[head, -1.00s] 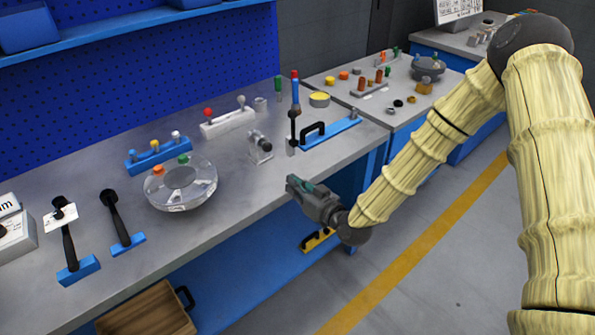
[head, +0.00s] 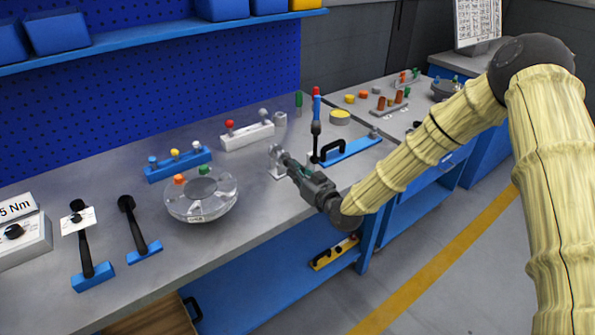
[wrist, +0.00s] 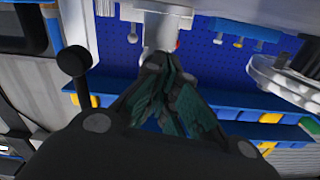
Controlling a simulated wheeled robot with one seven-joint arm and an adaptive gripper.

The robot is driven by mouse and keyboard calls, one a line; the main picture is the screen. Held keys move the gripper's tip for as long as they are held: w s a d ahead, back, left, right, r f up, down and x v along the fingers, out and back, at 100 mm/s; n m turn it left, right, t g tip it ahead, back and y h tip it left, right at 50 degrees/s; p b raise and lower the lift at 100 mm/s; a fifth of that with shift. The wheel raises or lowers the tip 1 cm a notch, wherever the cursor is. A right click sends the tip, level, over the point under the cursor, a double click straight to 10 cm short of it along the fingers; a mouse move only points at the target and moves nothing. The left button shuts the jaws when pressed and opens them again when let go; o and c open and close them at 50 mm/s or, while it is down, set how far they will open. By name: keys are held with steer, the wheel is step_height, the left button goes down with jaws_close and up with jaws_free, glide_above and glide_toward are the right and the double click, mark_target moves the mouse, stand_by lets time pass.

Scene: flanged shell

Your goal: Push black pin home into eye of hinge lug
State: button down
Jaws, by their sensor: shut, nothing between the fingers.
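The hinge lug (head: 275,172) is a small grey metal bracket standing on the bench, right of the clear round shell. My gripper (head: 286,159) is shut and empty. Its fingertips are at the lug's near right side, at about the height of its upper part; I cannot tell whether they touch. In the wrist view the closed fingertips (wrist: 160,65) overlap the lower end of the pale lug (wrist: 162,28). The black pin cannot be made out in either view; the fingers cover that side of the lug's eye.
A toggle clamp (head: 316,143) with a dark, upright lever stands just right of my gripper; its black knob (wrist: 74,60) shows close by in the wrist view. The clear flanged shell (head: 200,205) is to the left. A blue pin rack (head: 178,170) and white rack (head: 247,138) stand behind.

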steer(key=shift+d, duration=0.55)
steer(key=shift+w+a, duration=0.15)
steer(key=shift+a, duration=0.2)
steer(key=shift+w+d, duration=0.1)
steer(key=shift+r, duration=0.1)
steer(key=shift+s+d, duration=0.25)
steer(key=shift+s, duration=0.15)
steer(key=v, duration=1.3)
steer(key=shift+s+d, duration=0.25)
